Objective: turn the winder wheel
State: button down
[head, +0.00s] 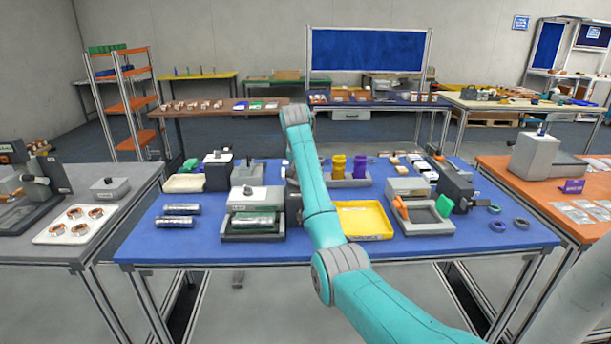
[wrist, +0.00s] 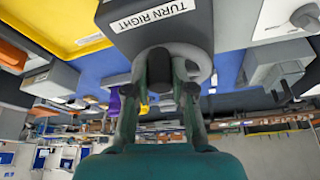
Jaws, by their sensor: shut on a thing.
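My gripper (wrist: 163,62) is shut at the grey winder housing labelled "TURN RIGHT" (wrist: 155,20) in the wrist view, which looks upside down. Its two dark fingers close on a dark part of the winder wheel. A rounded grey part of the wheel (wrist: 197,60) shows beside the fingers; the rest is hidden by the housing and fingers. In the head view my teal arm reaches over the blue table (head: 190,250). It hides most of my gripper and the wheel, close to the grey device with metal rolls (head: 255,200).
A yellow tray (head: 363,233) lies right of my arm. Metal cylinders (head: 178,222) lie at the left. Purple and yellow containers (head: 339,167) stand behind. A grey device with an orange handle (head: 408,190) stands at the right. The blue table's front strip is clear.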

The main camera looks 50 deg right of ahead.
dwell(0.4)
jog(key=c, duration=1)
grip_release()
jog(key=shift+w, duration=0.1)
jog(key=shift+r, duration=0.1)
notch_tip(320, 180, up, 10)
jog(key=shift+f, duration=0.1)
